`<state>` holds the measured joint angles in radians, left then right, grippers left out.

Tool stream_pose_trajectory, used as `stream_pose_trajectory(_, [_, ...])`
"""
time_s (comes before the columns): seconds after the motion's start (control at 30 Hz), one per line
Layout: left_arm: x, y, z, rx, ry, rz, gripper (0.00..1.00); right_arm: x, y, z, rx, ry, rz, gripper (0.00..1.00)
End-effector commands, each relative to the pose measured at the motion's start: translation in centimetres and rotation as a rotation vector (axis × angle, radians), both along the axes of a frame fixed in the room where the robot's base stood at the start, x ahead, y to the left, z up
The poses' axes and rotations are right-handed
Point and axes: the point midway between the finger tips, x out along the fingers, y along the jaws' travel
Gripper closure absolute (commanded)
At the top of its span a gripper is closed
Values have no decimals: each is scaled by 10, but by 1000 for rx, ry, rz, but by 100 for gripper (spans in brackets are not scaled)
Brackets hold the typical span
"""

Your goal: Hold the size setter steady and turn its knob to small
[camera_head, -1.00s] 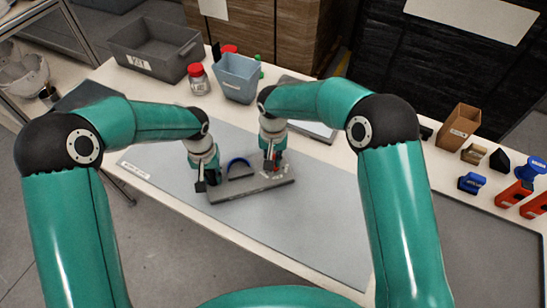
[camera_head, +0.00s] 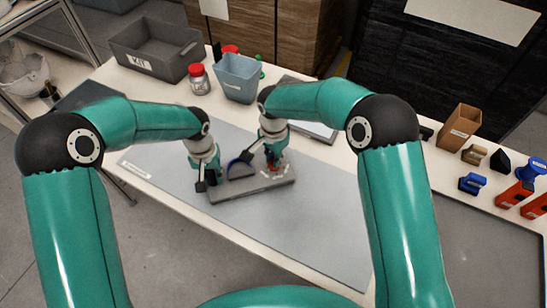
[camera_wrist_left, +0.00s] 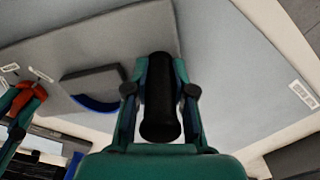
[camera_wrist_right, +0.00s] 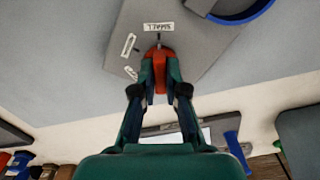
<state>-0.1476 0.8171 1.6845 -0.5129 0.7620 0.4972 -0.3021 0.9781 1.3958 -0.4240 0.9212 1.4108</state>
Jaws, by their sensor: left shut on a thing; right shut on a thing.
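The size setter is a grey plate (camera_head: 235,192) lying flat on the grey mat. It has a black upright handle, a dark curved block with a blue edge (camera_head: 240,169) and a red knob (camera_head: 277,171). My left gripper (camera_head: 201,183) is shut around the black handle (camera_wrist_left: 160,100) at the plate's left end. My right gripper (camera_wrist_right: 159,85) is shut on the red knob (camera_wrist_right: 158,63) at the right end. In the right wrist view, a thin dark pointer at the knob points toward the white SMALL label (camera_wrist_right: 158,27). Two more white labels (camera_wrist_right: 128,44) sit beside it.
Behind the mat stand a blue-grey bin (camera_head: 238,77), a red-lidded jar (camera_head: 198,79) and a grey KIT crate (camera_head: 155,48). Small blue, red and tan parts and a brown box (camera_head: 459,127) are at right. The mat's front (camera_head: 300,240) is clear.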

Motion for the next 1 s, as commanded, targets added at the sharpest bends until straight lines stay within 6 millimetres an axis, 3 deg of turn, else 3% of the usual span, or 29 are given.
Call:
stream_pose_trajectory(0.4, [0, -1, 0, -1, -1, -1, 100, 0, 1, 0, 1, -1, -9, 100])
stream_pose_trajectory(0.43, [0, -1, 0, -1, -1, -1, 100, 0, 1, 0, 1, -1, -9, 87])
stream_pose_trajectory(0.6, [0, -1, 0, -1, -1, 0, 100, 0, 1, 0, 1, -1, -8, 62])
stream_pose_trajectory(1.0, [0, 0, 0, -1, -1, 0, 100, 1, 0, 7, 1, -3, -8, 62])
